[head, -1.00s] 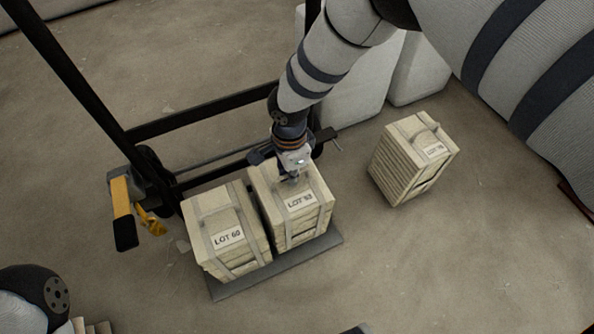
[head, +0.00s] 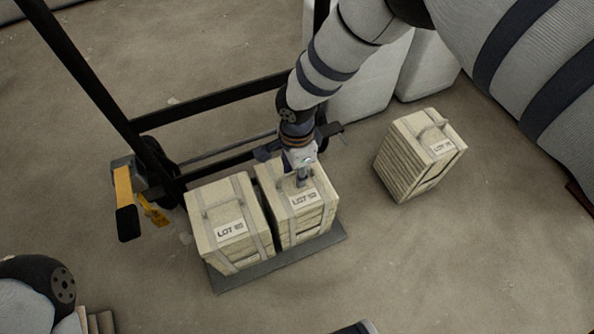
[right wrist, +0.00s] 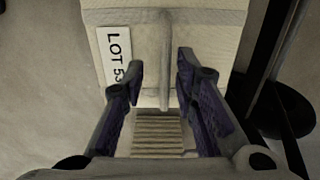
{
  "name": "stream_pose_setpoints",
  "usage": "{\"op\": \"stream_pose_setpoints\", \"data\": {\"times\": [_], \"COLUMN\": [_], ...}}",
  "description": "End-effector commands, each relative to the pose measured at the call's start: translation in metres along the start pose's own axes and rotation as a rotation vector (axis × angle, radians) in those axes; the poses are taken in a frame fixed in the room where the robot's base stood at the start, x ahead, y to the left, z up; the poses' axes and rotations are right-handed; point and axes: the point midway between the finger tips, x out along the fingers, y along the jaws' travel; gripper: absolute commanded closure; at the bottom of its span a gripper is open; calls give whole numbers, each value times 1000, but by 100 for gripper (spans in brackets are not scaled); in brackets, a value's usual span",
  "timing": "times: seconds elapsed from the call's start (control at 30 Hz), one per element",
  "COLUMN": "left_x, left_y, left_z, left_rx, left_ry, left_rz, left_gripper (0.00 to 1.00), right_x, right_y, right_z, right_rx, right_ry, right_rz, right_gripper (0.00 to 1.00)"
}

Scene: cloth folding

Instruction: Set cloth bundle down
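A beige cloth bundle (head: 306,226) marked LOT 53 stands upright on the grey toe plate (head: 226,283) of a hand truck. It also shows in the right wrist view (right wrist: 205,40), with a pale strap handle running across its top. My right gripper (head: 303,178) is just above this bundle. In the right wrist view the fingertips (right wrist: 161,72) are apart, one on each side of the strap, with gaps between. My left gripper is not in view.
A third bundle (head: 412,165) stands on the floor to the right. The black hand truck frame (head: 217,104) rises behind the plate, with a yellow part (head: 124,188) at left. Pale containers (head: 428,66) stand at the back.

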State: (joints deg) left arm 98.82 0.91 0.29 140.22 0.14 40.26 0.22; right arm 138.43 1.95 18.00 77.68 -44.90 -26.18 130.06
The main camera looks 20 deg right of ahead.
Motion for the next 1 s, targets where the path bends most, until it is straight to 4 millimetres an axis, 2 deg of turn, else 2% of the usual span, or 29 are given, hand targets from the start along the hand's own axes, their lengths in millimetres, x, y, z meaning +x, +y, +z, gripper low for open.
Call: {"op": "stream_pose_setpoints", "data": {"times": [0.03,0.2,0.3,0.4,0.53,0.93,1.0], "left_x": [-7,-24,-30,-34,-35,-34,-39], "left_y": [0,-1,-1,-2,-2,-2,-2], "left_z": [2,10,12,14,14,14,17], "left_rx": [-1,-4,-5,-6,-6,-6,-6], "left_ry": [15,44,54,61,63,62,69], "left_rz": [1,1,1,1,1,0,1], "left_gripper": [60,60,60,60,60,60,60], "right_x": [-19,-69,-91,-105,-112,-111,-121], "right_y": [-2,-2,-2,-1,0,0,-2], "right_z": [0,0,0,0,0,0,0], "right_rx": [0,-2,-1,0,-1,-1,-1], "right_ry": [0,1,2,1,0,0,0], "right_rz": [-10,-11,-9,-7,-3,-2,-9], "right_gripper": [73,73,73,73,73,73,73]}}
